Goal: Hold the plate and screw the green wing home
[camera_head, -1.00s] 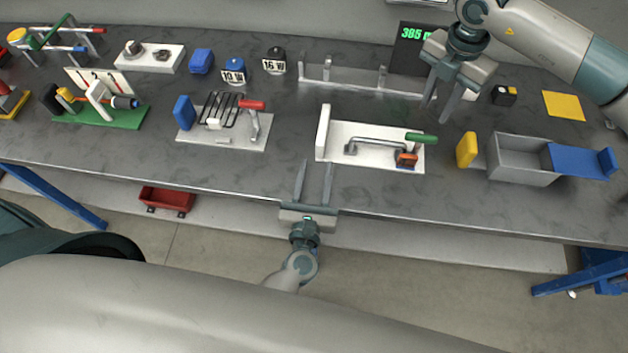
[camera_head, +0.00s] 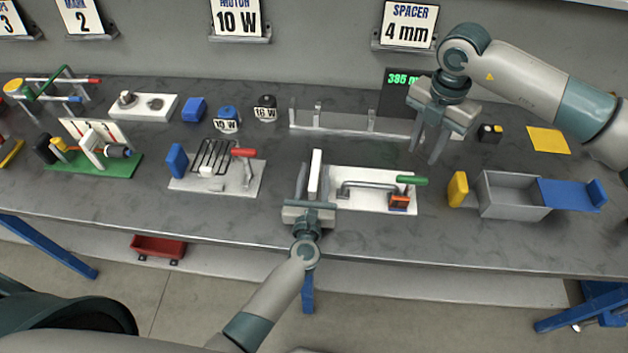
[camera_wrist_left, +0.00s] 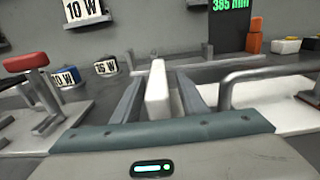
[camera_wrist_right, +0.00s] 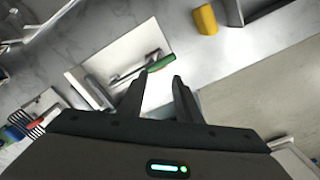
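The white plate (camera_head: 372,204) lies on the bench, with an upright white wall (camera_head: 315,175) at its left end. A grey bent handle (camera_head: 366,187), the green wing (camera_head: 412,180) and an orange block (camera_head: 399,202) are at its right part. The green wing also shows in the right wrist view (camera_wrist_right: 160,62). My left gripper (camera_head: 312,178) is open, its fingers on both sides of the upright wall. In the left wrist view the wall (camera_wrist_left: 157,95) stands between the fingers with narrow gaps. My right gripper (camera_head: 427,156) is open and empty, pointing down above and behind the wing.
A yellow block (camera_head: 457,189) and a grey box (camera_head: 515,195) with a blue slide (camera_head: 572,195) stand right of the plate. A fixture with a red handle (camera_head: 243,152) is at left. A grey rail (camera_head: 345,125) and dark display (camera_head: 396,92) stand behind.

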